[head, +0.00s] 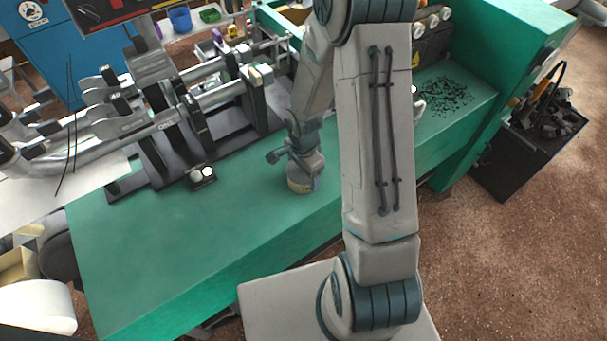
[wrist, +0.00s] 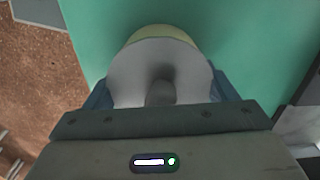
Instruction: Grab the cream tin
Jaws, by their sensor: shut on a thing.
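The cream tin (wrist: 162,62) shows in the wrist view as a round thing with a pale grey face and a cream-yellow edge. It sits between the fingers of my gripper (wrist: 160,92), which is shut on it. In the head view the tin (head: 300,185) is a small cream rim under my gripper (head: 302,172), at the green bench top. Most of it is hidden by the gripper there. I cannot tell whether the tin touches the bench or is just above it.
The green bench (head: 200,260) is clear at the front left. A metal machine with rods (head: 180,100) stands behind, to the left of my gripper. A small black block with two pale round knobs (head: 202,178) lies left of it. Dark shavings (head: 445,97) lie at the right.

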